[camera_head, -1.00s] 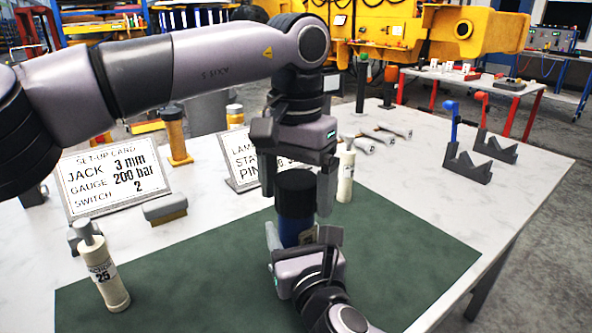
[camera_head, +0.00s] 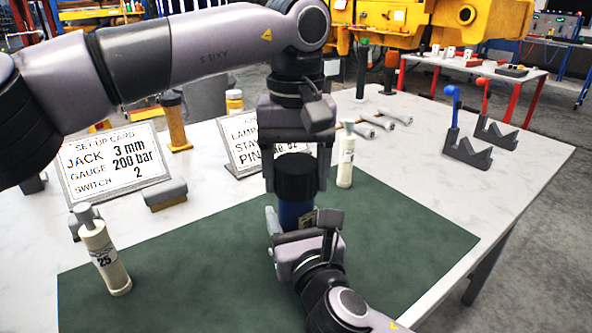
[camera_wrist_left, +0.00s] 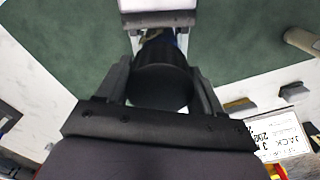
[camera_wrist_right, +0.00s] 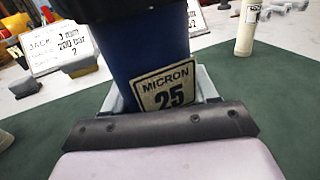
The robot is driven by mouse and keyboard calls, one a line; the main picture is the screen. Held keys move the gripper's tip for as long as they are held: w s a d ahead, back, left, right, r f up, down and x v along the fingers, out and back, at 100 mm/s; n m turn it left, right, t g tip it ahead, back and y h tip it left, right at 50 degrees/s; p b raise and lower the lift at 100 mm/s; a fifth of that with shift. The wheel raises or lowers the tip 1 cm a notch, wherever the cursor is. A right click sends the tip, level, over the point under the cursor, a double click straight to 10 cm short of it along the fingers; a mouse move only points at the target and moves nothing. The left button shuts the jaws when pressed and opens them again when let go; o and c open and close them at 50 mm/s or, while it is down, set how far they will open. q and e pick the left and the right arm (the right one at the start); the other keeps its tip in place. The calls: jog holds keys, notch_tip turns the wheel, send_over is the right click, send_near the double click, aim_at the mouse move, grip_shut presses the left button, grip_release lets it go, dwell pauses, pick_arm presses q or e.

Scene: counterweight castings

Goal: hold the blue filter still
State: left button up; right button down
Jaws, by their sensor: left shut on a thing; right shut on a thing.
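The blue filter (camera_head: 289,213) stands upright over the green mat, with a wide black cap (camera_head: 297,177) on top. My left gripper (camera_head: 296,184) comes down from above and is shut on the black cap, one finger on each side. The cap also shows between its fingers in the left wrist view (camera_wrist_left: 163,78). My right gripper (camera_head: 300,222) is low at the front and is shut on the blue body. In the right wrist view the blue body (camera_wrist_right: 148,55) bears a "MICRON 25" label (camera_wrist_right: 168,92). The filter's foot is hidden behind my right gripper.
The green mat (camera_head: 400,240) is clear to the right. A cream bottle marked 25 (camera_head: 104,262) stands at left and another (camera_head: 346,165) behind the filter. A set-up card (camera_head: 115,160), a brush-like block (camera_head: 166,195) and grey V-shaped stands (camera_head: 466,150) are around.

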pick_arm(q)
jog(key=n, duration=0.6)
pick_arm(e)
jog(key=shift+f, duration=0.15)
pick_arm(q)
jog(key=n, duration=1.2)
jog(key=shift+n, duration=0.3)
jog(key=n, duration=0.4)
jog(key=shift+n, duration=0.3)
jog(key=n, duration=0.6)
jog(key=shift+r, duration=0.1)
jog(key=n, duration=1.8)
